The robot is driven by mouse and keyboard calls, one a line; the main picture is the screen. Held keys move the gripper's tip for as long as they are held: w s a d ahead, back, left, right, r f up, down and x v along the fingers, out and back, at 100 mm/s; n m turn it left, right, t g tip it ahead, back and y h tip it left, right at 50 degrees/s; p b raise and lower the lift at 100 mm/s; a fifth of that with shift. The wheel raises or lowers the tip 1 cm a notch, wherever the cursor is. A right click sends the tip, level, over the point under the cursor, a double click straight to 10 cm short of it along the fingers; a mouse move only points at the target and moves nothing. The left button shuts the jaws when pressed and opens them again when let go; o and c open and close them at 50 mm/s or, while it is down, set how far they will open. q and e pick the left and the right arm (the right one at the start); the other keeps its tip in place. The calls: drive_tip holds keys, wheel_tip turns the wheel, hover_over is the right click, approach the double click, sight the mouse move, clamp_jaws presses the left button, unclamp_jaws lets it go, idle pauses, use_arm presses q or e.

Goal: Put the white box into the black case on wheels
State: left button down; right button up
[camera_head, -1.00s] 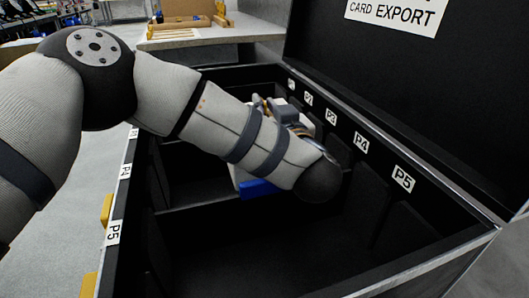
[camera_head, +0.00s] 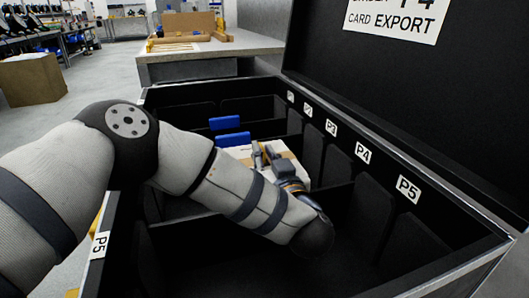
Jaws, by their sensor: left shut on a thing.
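The black case (camera_head: 470,262) stands open, with its inside split by dark dividers into compartments labelled along the rim. The white box (camera_head: 292,170) is inside the case's outline, around the middle compartments near the P3 and P4 labels. Its lower part is hidden by my left arm, so I cannot tell whether it touches the floor. Blue pieces (camera_head: 232,139) show at its far left side; I cannot tell whether they belong to it. My left gripper (camera_head: 262,157) is shut on the white box, partly hidden behind my forearm. My right gripper is out of view.
The lid (camera_head: 430,90) stands up on the right with a card export label. The nearest compartment, by P5 (camera_head: 408,189), looks empty. A grey table (camera_head: 210,62) with wooden pieces stands behind the case. A cardboard box (camera_head: 32,80) is on the floor at far left.

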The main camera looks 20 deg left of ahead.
use_arm(q)
drive_tip(key=shift+f, duration=0.15)
drive_tip(key=c, duration=1.6)
unclamp_jaws()
drive_tip(key=shift+o, duration=0.2)
drive_tip(key=shift+r, duration=0.2)
drive_tip(key=v, duration=0.2)
drive_tip(key=p+v, duration=0.1)
drive_tip(key=v, duration=0.1)
drive_tip(key=r+v, duration=0.1)
drive_tip(key=v, duration=0.2)
drive_tip(key=shift+s+p, duration=0.1)
drive_tip(key=shift+p, duration=0.3)
drive_tip(key=shift+s+d+f, duration=0.1)
drive_tip(key=shift+s+f, duration=0.05)
